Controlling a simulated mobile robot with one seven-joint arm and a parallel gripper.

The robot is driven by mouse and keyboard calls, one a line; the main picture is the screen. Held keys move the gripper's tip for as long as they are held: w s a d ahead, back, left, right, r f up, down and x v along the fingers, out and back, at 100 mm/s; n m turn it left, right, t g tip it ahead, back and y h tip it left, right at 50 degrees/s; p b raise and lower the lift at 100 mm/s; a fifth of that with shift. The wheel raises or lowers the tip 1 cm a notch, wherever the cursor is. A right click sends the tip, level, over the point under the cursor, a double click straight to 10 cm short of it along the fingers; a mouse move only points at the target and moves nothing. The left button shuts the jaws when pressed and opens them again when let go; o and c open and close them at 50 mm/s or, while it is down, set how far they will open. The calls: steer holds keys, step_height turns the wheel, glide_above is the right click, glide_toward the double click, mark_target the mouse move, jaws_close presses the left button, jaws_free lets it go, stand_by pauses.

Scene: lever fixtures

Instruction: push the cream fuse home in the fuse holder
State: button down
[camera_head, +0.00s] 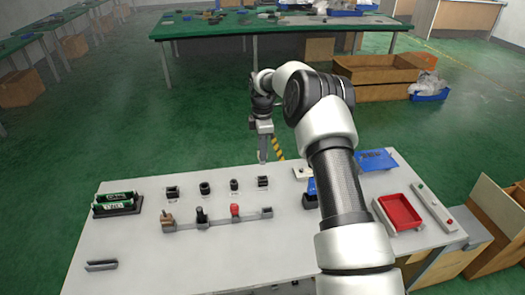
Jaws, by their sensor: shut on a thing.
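My gripper (263,152) points down above the far edge of the white table, left of my arm's bend. It is shut on a small pale piece at its tips, which I take to be the cream fuse; its outline is hard to make out. Several small dark sockets stand in a row on the table. The rightmost socket (263,182) is nearest below my gripper and looks like the fuse holder, though I cannot be sure. A gap shows between the gripper's tips and this socket in the picture.
A grey rack (220,222) holds brown, black (201,215) and red (235,210) pieces; its right end looks empty. A red tray (400,211) and blue piece (376,160) are at right. My arm hides part of the table.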

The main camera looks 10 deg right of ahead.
mark_target(262, 163)
steer(key=shift+f+b, duration=1.5)
steer(key=shift+f, duration=1.4)
steer(key=shift+f+b, duration=1.35)
steer(key=shift+f, duration=0.8)
steer(key=c, duration=1.7)
jaws_free()
steer(key=shift+o, duration=0.2)
step_height(262, 163, up, 17)
steer(key=shift+r+p, duration=0.2)
steer(key=shift+p, duration=0.2)
